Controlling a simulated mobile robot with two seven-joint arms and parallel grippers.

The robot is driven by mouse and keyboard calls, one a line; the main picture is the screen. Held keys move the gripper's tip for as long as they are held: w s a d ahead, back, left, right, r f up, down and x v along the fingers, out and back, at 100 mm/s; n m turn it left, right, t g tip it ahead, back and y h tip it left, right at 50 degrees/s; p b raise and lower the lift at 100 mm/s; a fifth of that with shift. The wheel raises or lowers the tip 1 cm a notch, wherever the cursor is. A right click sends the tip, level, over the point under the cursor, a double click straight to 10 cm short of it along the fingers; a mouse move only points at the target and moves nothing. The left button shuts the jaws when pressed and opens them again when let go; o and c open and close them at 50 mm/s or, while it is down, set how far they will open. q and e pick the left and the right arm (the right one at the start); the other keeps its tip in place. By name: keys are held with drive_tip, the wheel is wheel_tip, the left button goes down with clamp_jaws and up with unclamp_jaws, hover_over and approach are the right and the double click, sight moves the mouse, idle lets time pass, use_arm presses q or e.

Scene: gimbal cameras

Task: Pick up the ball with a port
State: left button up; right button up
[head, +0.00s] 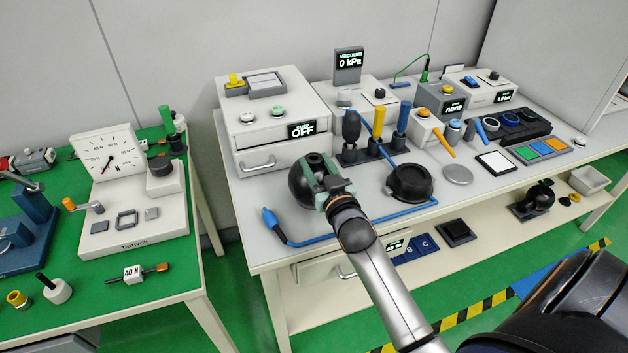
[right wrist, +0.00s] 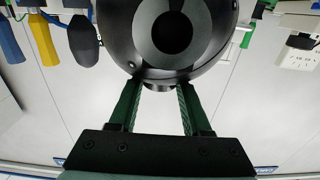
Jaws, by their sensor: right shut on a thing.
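The ball with a port (head: 301,184) is a glossy black sphere over the left part of the white bench, beside the blue cable. In the right wrist view the ball (right wrist: 205,62) fills the top middle, with a dark round port facing the camera. My right gripper (head: 328,180) reaches it from the front right. Its green fingers (right wrist: 158,90) are shut on the ball's small neck at its lower edge. I cannot tell whether the ball touches the bench. My left gripper is not in view.
A white drawer box (head: 265,125) stands behind the ball. A rack with upright handles (head: 375,150) and a black round dish (head: 410,184) are close on the right. A blue cable (head: 330,238) runs along the front. Another black ball device (head: 540,196) sits on the lower shelf.

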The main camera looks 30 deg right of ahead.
clamp_jaws()
idle(0.8)
